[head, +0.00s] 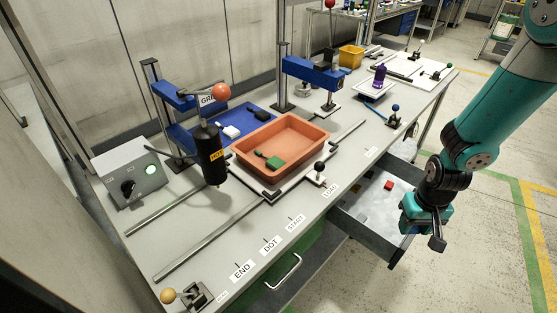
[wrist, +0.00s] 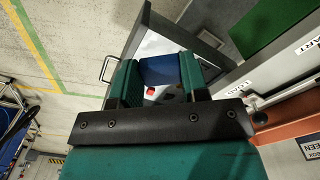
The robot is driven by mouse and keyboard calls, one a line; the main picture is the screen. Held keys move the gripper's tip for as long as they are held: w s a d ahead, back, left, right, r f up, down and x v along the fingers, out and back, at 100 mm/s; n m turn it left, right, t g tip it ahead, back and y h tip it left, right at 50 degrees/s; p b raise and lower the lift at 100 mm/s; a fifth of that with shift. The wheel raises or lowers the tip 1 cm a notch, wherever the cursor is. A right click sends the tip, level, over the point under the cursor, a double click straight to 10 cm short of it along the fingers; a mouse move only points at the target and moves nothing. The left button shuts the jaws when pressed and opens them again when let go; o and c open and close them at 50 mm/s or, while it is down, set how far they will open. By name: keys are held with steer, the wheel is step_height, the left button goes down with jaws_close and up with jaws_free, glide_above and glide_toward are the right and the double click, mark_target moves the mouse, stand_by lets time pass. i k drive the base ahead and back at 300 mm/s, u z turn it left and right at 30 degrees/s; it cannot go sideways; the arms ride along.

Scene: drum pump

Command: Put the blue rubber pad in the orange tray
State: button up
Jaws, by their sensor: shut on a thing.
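My gripper (head: 436,238) is to the right of the bench, beside the open drawer and well away from the tray. In the wrist view my gripper (wrist: 157,80) is shut on the blue rubber pad (wrist: 160,70), which spans between its two fingers. The pad cannot be made out in the head view.
The open drawer (head: 372,237) juts from the bench front, with a red block (head: 388,185) inside. Blue press arms (head: 313,72) stand behind.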

mark_target(287, 138)
steer(key=u, duration=0.1)
steer(key=i, duration=0.95)
steer(key=u, duration=0.05)
